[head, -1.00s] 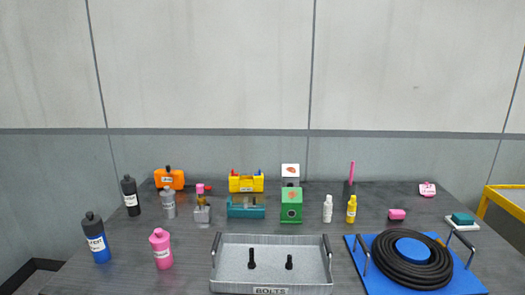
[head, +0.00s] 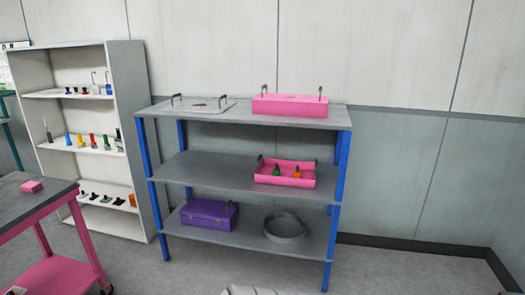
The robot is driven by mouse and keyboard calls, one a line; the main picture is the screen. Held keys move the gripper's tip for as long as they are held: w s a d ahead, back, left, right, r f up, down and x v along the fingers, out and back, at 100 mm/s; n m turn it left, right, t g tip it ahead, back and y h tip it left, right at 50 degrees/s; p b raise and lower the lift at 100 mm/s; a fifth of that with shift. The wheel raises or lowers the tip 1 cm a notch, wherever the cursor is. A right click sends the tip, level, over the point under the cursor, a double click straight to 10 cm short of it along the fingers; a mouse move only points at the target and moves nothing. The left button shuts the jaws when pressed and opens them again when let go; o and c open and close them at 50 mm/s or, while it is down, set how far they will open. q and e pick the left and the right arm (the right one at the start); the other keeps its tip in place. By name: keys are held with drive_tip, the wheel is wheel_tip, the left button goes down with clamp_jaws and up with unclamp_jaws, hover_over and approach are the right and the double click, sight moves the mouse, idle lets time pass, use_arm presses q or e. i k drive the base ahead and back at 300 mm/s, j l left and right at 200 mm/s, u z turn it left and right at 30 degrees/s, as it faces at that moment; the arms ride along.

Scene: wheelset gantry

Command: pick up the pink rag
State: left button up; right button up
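A small pink block-like thing (head: 32,186), which may be the folded pink rag, lies on the grey top of a pink-framed cart (head: 60,203) at the left edge. It is too small to tell whether it is cloth. Another bit of pink and white (head: 15,291) shows at the bottom left corner, cut off and unclear. Neither of my grippers is in view.
A blue-posted rack (head: 245,119) holds a pink box (head: 290,105), a pink tray (head: 286,178), a purple case (head: 209,215) and a round grey pan (head: 285,228). A white shelf unit (head: 129,120) with small items stands left of it. Floor (head: 400,270) is clear at right.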

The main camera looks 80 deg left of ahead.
sight(31, 186)
drive_tip(key=u, duration=4.35)
drive_tip(key=i+l, duration=0.2)
drive_tip(key=i, duration=0.2)
drive_tip(key=i+l+u, duration=0.1)
drive_tip(key=i, duration=0.3)
drive_tip(key=l, duration=0.1)
